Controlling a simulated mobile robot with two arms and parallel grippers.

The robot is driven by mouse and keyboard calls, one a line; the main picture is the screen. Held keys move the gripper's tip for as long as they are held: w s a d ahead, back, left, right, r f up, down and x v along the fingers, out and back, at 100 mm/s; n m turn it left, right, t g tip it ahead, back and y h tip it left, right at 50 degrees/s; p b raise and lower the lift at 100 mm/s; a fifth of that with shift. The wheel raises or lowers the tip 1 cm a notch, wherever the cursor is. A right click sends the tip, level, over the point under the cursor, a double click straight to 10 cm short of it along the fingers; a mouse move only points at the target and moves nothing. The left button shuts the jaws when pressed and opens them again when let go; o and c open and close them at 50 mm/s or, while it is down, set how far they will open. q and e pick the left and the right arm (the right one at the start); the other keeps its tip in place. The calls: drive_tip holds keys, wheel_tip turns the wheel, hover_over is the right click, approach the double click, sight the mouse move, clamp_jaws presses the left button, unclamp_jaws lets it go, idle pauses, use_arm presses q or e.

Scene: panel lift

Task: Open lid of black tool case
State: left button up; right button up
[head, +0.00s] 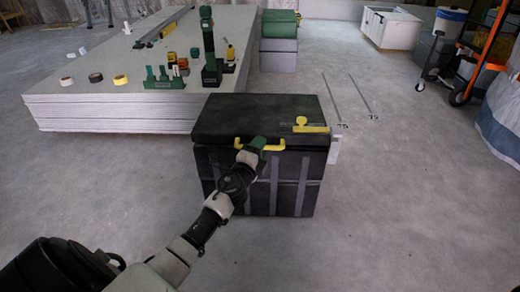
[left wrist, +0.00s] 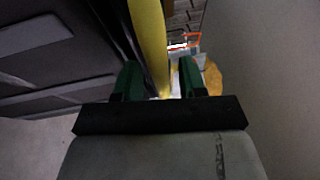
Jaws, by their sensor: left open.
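The black tool case (head: 290,172) stands on the floor in front of me, with its black lid (head: 245,112) lying closed on top. A yellow handle (head: 274,148) sticks out at the lid's front edge. A yellow latch-like part (head: 311,129) sits on the lid's right side. My left gripper (head: 254,147) is at the handle. In the left wrist view, the open green fingers of my left gripper (left wrist: 160,84) stand on both sides of the yellow handle (left wrist: 150,42), with a gap visible. The dark case side (left wrist: 60,50) fills the left. My right gripper is not in view.
A stack of light panels (head: 110,115) with tools and tape rolls on it stands behind on the left. A green-topped grey box (head: 279,48) is behind the case. An orange-framed cart (head: 485,55) stands far right. The floor right of the case is mostly clear.

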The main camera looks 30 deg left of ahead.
use_arm(q)
drive_tip(key=shift+w, duration=0.25)
clamp_jaws()
drive_tip(key=shift+r+p, duration=0.25)
drive_tip(key=shift+p, duration=0.15)
